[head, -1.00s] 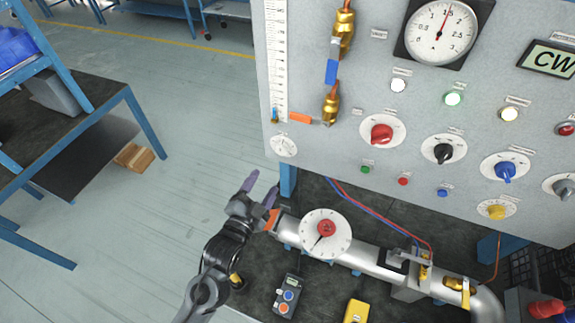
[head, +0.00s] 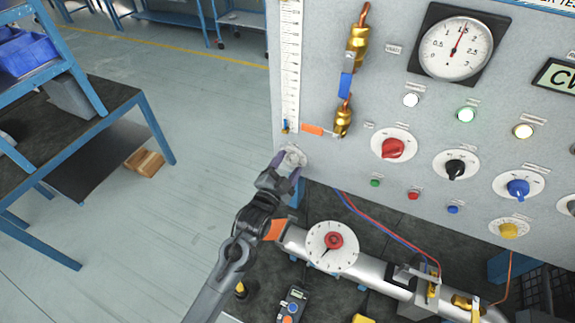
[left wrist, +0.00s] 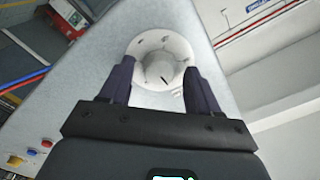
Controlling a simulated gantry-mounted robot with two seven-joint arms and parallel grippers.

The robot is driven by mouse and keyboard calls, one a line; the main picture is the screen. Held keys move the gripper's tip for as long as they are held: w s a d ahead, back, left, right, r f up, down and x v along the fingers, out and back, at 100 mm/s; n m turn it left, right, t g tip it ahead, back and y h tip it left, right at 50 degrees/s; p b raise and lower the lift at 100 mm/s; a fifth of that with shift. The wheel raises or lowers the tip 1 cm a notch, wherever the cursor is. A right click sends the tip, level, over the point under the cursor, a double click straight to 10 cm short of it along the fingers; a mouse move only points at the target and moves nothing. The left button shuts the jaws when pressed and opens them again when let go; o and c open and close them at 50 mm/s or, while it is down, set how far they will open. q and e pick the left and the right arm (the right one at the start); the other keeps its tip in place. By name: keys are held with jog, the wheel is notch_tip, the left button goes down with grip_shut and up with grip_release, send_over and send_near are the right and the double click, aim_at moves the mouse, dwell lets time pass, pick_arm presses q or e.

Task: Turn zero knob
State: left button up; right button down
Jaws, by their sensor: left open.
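The zero knob is a small white-grey knob (left wrist: 159,69) on a round white dial (left wrist: 176,43), seen in the left wrist view. In the head view the dial (head: 293,158) sits at the lower left corner of the panel, partly hidden by my left gripper (head: 288,168). My left gripper is open, and its two dark purple fingers reach up to the dial, one on each side of the knob in the left wrist view (left wrist: 159,82). I cannot tell whether the fingers touch the knob. My right gripper is not in view.
The grey panel (head: 330,165) carries a pressure gauge (head: 456,48), red (head: 392,148), black (head: 455,168), blue (head: 517,187) and yellow (head: 508,230) knobs. A metal pipe (head: 372,270) with a white dial (head: 332,246) lies below.

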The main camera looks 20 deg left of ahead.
pick_arm(q)
jog(key=shift+w, duration=0.1)
jog(key=shift+c, duration=0.3)
jog(key=c, duration=1)
